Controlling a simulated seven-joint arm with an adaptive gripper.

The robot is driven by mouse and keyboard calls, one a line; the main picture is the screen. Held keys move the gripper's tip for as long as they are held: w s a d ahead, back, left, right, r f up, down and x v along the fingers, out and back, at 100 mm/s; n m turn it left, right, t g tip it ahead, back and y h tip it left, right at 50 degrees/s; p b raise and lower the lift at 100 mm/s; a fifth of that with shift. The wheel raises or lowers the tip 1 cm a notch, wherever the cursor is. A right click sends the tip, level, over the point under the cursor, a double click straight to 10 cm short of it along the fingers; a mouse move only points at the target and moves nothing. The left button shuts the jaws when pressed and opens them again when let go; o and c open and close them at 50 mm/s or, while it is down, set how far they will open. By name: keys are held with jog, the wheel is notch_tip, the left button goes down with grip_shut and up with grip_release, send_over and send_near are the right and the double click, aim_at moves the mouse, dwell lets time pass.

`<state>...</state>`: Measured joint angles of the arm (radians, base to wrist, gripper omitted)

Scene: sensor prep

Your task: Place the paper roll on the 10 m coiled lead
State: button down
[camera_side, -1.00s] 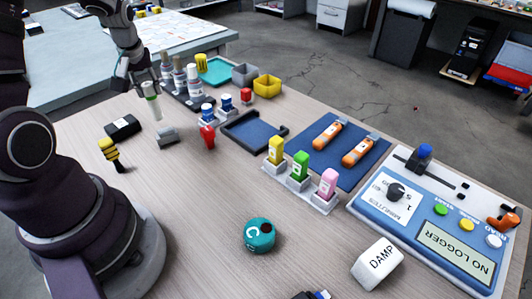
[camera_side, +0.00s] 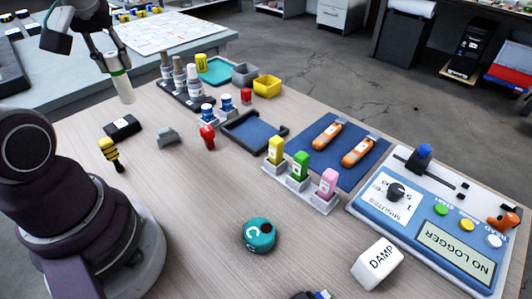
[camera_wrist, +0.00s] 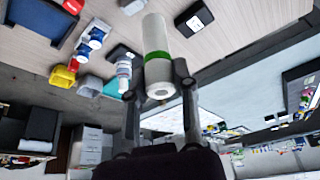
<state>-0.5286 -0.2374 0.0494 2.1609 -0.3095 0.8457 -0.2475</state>
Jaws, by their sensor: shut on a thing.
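My gripper (camera_side: 112,63) is shut on a white roll with a green band, the paper roll (camera_side: 122,88), and holds it roughly upright, clear of the work table, near its far left edge. In the wrist view the roll (camera_wrist: 157,40) sits between the two fingers of my gripper (camera_wrist: 159,72), its end with a small hole toward the camera. I cannot make out a thing that is surely the 10 m coiled lead. A round teal piece marked C (camera_side: 259,234) lies at the table's front middle.
Below the gripper lie a black box (camera_side: 122,129), a grey block (camera_side: 167,136) and a yellow-black tool (camera_side: 109,153). A rack of grey-white bottles (camera_side: 180,80) stands to the right. A second bench (camera_side: 60,85) is behind. The front left middle of the table is clear.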

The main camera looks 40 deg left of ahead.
jog(key=shift+w+d+r, duration=0.1)
jog(key=shift+r, duration=0.5)
jog(key=shift+w+d+r, duration=0.1)
jog(key=shift+r, duration=0.45)
jog(key=w+d+m+t+h, duration=0.1)
jog(key=w+d+m+h, duration=0.15)
jog(key=d+m, duration=0.4)
jog(key=w+d+m+t+h, duration=0.1)
jog(key=w+d+m, duration=0.25)
jog(key=d, duration=0.65)
jog(key=w+d+m+h, duration=0.1)
jog(key=w+d+m, duration=0.35)
jog(key=d, duration=0.35)
jog(key=s+d+m+g+h, duration=0.1)
jog(key=s+d+m+h, duration=0.1)
jog(key=s+d+m, duration=0.55)
jog(key=s+d+m+g+h, duration=0.15)
jog(key=s+d, duration=0.25)
jog(key=d, duration=0.6)
jog(key=shift+m+t, duration=0.45)
jog(key=shift+m, duration=0.1)
notch_tip(320, 180, down, 13)
jog(key=shift+s+f, duration=0.15)
jog(key=shift+f, duration=0.1)
